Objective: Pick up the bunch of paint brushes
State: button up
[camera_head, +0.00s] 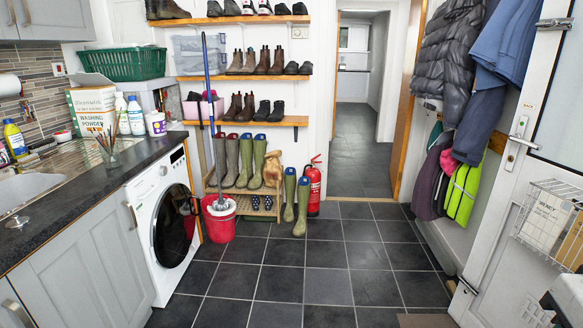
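The bunch of paint brushes (107,139) stands upright on the dark countertop (78,189) at the left, beside the sink. The brushes fan out at the top, and their lower ends seem to sit in a small clear jar (110,160). They are too small to make out one by one. My gripper is not in view.
Behind the brushes stand a washing powder box (94,110), white bottles (122,113) and a white tub (156,123). A washing machine (163,227) sits under the counter. A red mop bucket (219,218) stands beyond it. The tiled floor (300,288) is clear in the middle.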

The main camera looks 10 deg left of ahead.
aim_at(103, 143)
jog(key=u, duration=0.1)
jog(key=i, duration=1.95)
jog(key=u, duration=0.75)
jog(key=i, duration=1.2)
jog(key=u, duration=1.65)
jog(key=i, duration=1)
jog(key=u, duration=0.65)
